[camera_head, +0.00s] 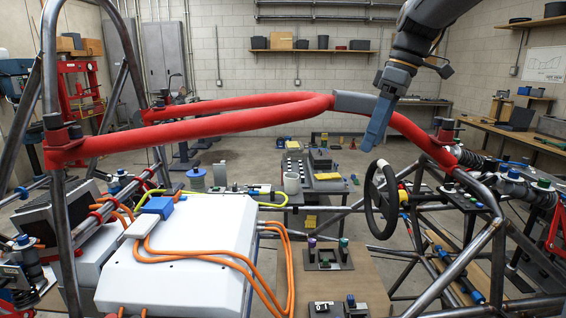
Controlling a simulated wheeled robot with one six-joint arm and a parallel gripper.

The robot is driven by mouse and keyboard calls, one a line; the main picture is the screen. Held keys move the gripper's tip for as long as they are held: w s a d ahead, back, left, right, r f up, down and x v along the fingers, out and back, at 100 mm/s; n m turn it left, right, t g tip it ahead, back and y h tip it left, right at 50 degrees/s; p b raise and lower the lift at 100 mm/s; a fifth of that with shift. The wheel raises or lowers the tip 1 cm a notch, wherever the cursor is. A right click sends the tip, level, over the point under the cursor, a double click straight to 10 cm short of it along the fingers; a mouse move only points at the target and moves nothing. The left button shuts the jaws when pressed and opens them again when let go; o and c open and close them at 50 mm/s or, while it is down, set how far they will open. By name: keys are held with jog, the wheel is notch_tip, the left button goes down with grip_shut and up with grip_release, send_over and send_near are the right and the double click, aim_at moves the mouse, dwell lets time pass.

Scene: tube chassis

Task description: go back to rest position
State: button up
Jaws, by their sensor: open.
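My gripper (374,138) hangs from my dark grey arm, which comes in from the top right. Its blue-grey fingers point down and a little left, in front of the right part of the red tube (240,119). It looks open, with nothing seen held, though one finger largely covers the other from this side. A grey sleeve (354,102) sits on the red tube just left of the fingers. I cannot tell whether the gripper touches the tube.
A black steering wheel (381,200) stands below my gripper. A white box (182,254) with orange cables lies at the lower left. Dark chassis tubes (470,255) frame the right side.

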jog(key=s+f+m+h+b, duration=0.1)
jog(key=s+f+m, duration=0.3)
jog(key=f, duration=0.7)
jog(key=s+a+f+m+h+b, duration=0.1)
jog(key=s+f+m, duration=0.3)
jog(key=s+f, duration=0.4)
jog(key=s+f+m+t+h+b, duration=0.1)
jog(key=s+f+m+b, duration=0.2)
jog(key=s+f, duration=0.4)
notch_tip(320, 180, down, 8)
jog(key=shift+a+f+m, duration=0.2)
jog(key=shift+a+m, duration=0.05)
jog(key=shift+m, duration=0.25)
jog(key=shift+s, duration=0.1)
jog(key=shift+c, duration=0.4)
